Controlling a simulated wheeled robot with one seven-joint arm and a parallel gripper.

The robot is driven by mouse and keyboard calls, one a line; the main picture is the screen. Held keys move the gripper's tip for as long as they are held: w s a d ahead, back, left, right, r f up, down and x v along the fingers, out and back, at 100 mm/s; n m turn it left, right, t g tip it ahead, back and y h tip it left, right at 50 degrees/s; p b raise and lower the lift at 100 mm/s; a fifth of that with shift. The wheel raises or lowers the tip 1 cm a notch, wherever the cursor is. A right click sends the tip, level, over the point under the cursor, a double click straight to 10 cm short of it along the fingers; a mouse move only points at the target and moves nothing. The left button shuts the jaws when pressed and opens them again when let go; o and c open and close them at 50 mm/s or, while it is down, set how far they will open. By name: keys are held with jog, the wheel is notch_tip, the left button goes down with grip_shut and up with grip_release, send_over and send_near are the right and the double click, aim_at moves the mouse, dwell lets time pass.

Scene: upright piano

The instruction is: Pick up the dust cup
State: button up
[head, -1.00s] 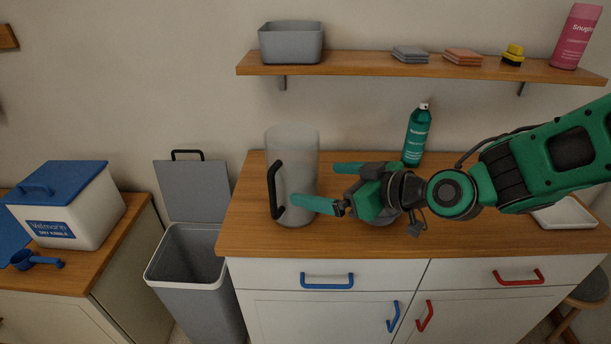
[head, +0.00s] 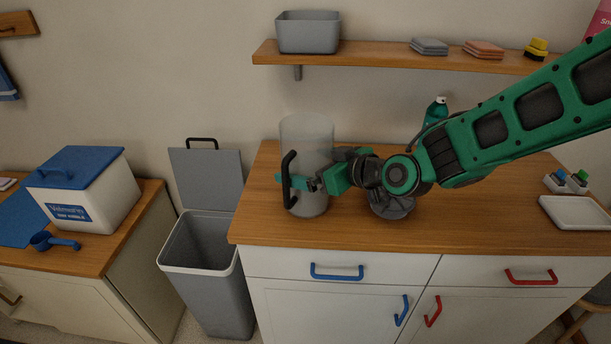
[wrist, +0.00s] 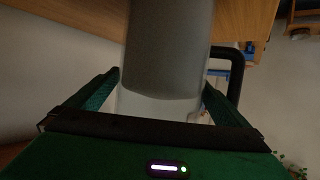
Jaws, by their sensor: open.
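The dust cup (head: 308,134) is a tall, cloudy clear cylinder with a black handle (head: 289,180) on its left side. It stands upright near the left end of the wooden counter. My gripper (head: 312,175) is open and reaches it from the right. One green finger passes in front of the cup toward the handle; the other is mostly hidden behind it. In the wrist view the cup (wrist: 165,50) lies between the two spread fingers, with the handle beyond the right finger. Contact with the cup cannot be told.
A dark round object (head: 392,204) sits on the counter under my wrist. A green spray can (head: 437,108) stands behind my arm. A white tray (head: 575,213) lies at the right. An open grey bin (head: 207,270) stands left of the counter. A shelf (head: 390,60) runs above.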

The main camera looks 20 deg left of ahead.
jog(key=c, duration=1.2)
jog(key=shift+r, duration=0.1)
